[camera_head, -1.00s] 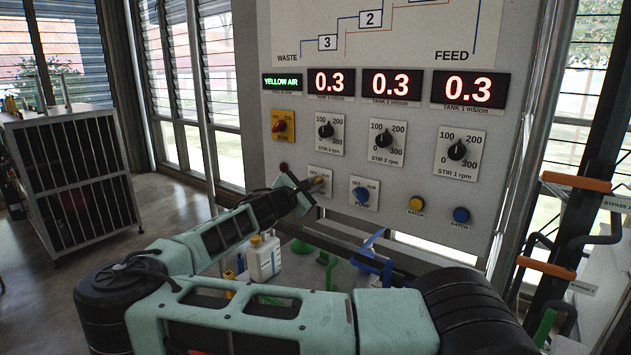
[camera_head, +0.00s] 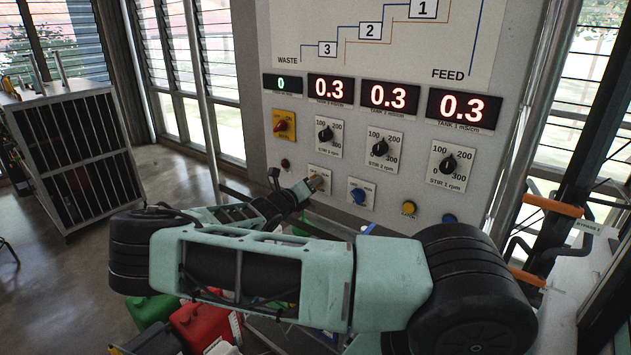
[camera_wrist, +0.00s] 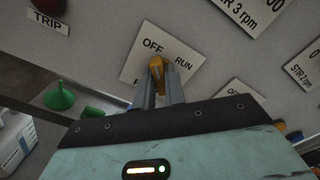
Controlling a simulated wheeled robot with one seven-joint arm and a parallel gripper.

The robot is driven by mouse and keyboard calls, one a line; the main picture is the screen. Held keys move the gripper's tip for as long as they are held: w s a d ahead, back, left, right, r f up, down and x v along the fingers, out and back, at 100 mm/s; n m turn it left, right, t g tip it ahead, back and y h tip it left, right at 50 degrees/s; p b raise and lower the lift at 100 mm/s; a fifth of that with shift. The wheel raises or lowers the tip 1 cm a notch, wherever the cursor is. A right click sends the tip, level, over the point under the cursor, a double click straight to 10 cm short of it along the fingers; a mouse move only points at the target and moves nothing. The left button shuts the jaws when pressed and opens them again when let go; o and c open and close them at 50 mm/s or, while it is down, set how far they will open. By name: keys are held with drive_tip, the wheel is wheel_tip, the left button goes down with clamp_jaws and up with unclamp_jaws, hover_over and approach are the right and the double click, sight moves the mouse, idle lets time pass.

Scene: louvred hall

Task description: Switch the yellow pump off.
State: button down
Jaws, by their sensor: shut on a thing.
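The yellow pump knob (camera_wrist: 157,66) sits on a white plate (camera_wrist: 135,62) marked OFF and RUN, low on the grey panel. In the wrist view the knob's top points up towards the OFF word. My gripper (camera_wrist: 158,84) is shut on the knob, a finger on each side of it. The fingers hide the knob's lower part and some of the plate's lower lettering. In the head view my gripper (camera_head: 312,188) is at this plate (camera_head: 322,172), and the knob is mostly hidden. The small green display (camera_head: 282,84) at upper left reads 0.
Stir dials (camera_head: 325,135) and a red-on-yellow switch (camera_head: 284,125) are above. A green funnel (camera_wrist: 60,96) lies below left.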

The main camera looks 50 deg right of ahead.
drive_tip(key=c, duration=1.4)
unclamp_jaws()
drive_tip(key=shift+a, duration=0.1)
drive_tip(key=a, duration=0.6)
drive_tip(key=shift+s+a, duration=0.25)
drive_tip(key=shift+a, duration=0.15)
drive_tip(key=shift+a, duration=0.15)
drive_tip(key=a+b, duration=0.2)
drive_tip(key=a, duration=0.3)
drive_tip(key=s+a+b, duration=0.1)
drive_tip(key=a+b, duration=0.2)
drive_tip(key=a, duration=0.3)
drive_tip(key=a+b, duration=0.3)
drive_tip(key=a, duration=0.3)
drive_tip(key=shift+s+a, duration=0.1)
drive_tip(key=shift+s, duration=0.1)
